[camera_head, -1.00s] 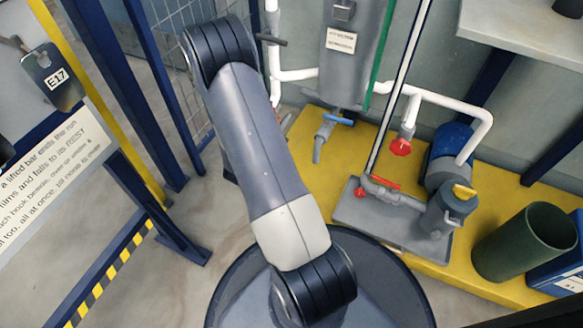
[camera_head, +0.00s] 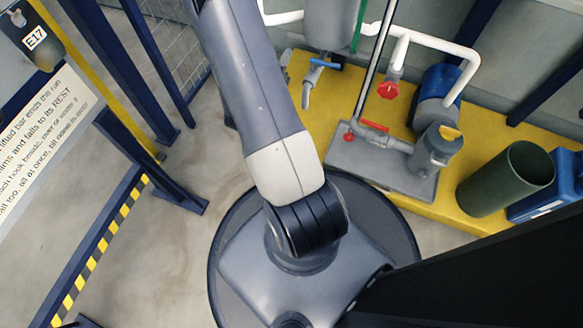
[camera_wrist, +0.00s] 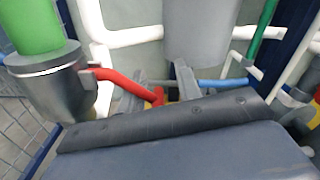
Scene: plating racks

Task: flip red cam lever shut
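The red cam lever (camera_wrist: 118,82) sticks out to the right from a grey coupling (camera_wrist: 50,85) at the left of the wrist view. A green hose (camera_wrist: 30,25) enters the top of the coupling. My gripper (camera_wrist: 160,88) shows just beyond my dark wrist housing, with two grey fingers apart. The lever's far end reaches the left finger and the gap between the fingers; whether it touches is unclear. The housing hides the lower part of the scene. In the head view my gripper is out of frame, and I cannot pick out this lever there.
White pipes (camera_wrist: 135,38) and a grey tank (camera_wrist: 200,35) stand behind. In the head view, a pump base (camera_head: 350,160), a red handwheel (camera_head: 388,90), a green bin (camera_head: 506,178) and a blue canister (camera_head: 560,185) stand on the yellow platform.

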